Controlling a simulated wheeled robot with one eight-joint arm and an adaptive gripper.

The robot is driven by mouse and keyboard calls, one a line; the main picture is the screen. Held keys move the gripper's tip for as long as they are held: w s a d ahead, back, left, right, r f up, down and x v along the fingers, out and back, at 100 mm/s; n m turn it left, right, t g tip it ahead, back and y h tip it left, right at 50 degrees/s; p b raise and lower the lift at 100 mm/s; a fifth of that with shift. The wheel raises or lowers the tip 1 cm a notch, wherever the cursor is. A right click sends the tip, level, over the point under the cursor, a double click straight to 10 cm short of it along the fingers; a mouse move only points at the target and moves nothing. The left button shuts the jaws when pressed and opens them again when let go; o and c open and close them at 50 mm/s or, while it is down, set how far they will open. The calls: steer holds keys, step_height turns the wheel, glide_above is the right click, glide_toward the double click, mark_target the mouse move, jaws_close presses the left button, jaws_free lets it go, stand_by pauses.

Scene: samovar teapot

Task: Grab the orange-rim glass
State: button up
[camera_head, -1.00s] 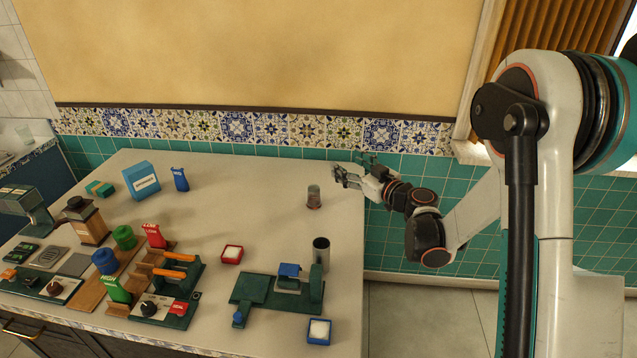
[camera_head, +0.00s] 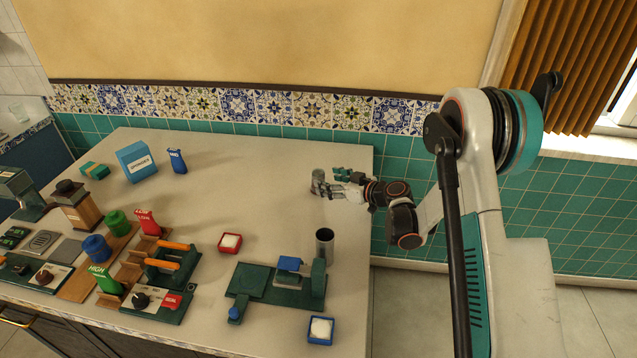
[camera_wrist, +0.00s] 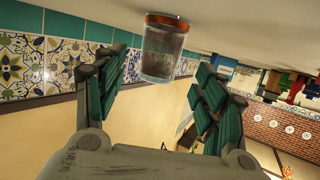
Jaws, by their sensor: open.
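The glass (camera_head: 318,178) stands upright near the right end of the table in the head view. In the wrist view, which is upside down, the glass (camera_wrist: 163,48) is clear with an orange-red band at the end by the tabletop. My gripper (camera_head: 325,183) is at the glass's right side, low over the table. In the wrist view my gripper (camera_wrist: 160,85) is open, with its teal finger pads apart and the glass ahead, between the fingertip directions. I cannot tell whether either finger touches the glass. The fingers partly cover its lower part in the head view.
A dark metal cup (camera_head: 325,244) stands nearer the front, below my arm. A tiled wall (camera_head: 240,106) runs behind.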

mark_target(324, 178)
steer(key=shift+r+b+x, duration=0.2)
steer(key=shift+b+x, duration=0.95)
steer(key=shift+x, duration=1.75)
steer(key=c, duration=1.2)
